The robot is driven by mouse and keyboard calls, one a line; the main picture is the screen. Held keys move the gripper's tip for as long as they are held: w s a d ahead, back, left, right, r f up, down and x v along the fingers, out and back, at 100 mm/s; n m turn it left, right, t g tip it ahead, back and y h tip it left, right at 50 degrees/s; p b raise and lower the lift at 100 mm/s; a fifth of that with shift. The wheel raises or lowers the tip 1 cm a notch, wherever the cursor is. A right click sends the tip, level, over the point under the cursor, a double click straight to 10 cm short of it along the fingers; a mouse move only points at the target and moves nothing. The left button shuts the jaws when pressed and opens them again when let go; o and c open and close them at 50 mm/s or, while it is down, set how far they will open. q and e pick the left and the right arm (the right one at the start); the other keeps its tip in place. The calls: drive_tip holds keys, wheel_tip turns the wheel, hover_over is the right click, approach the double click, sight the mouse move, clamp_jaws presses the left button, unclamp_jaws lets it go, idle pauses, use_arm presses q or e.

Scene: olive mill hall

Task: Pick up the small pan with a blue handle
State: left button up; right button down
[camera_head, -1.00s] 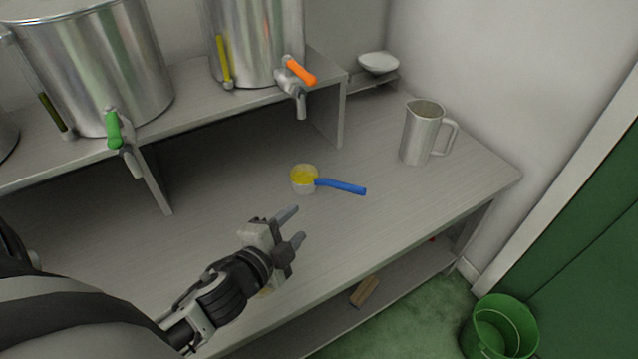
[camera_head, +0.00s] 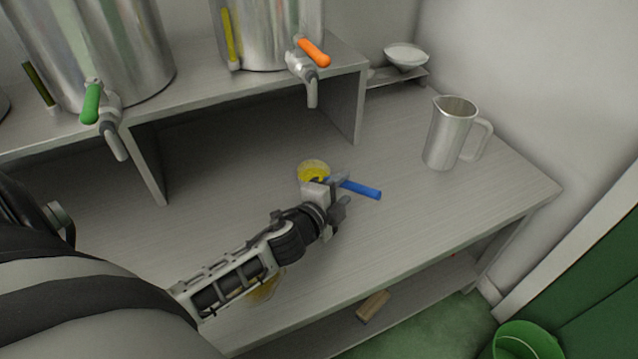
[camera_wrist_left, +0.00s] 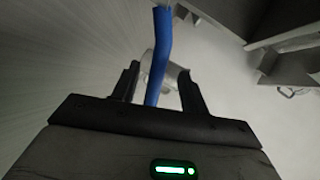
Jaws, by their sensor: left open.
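The small pan (camera_head: 312,168) stands on the worktop with something yellow in it. Its blue handle (camera_head: 362,189) points right. My left gripper (camera_head: 342,190) is open at the handle, and its body hides the front of the pan. In the left wrist view the blue handle (camera_wrist_left: 160,60) runs between the two open fingers (camera_wrist_left: 158,88); I cannot tell whether either finger touches it. My right gripper is not in view.
A metal jug (camera_head: 449,135) stands to the right on the worktop (camera_head: 420,220). Steel tanks with a green tap (camera_head: 91,103) and an orange tap (camera_head: 314,52) stand on the raised shelf behind. A white bowl (camera_head: 405,56) is at the back right. A green bucket (camera_head: 525,343) is on the floor.

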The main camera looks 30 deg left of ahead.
sight(346, 188)
use_arm(q)
drive_tip(key=b+x, duration=0.1)
drive_tip(key=x, duration=0.4)
drive_tip(key=shift+w+f, duration=0.1)
drive_tip(key=shift+f, duration=0.15)
drive_tip(key=shift+r, duration=0.1)
clamp_jaws()
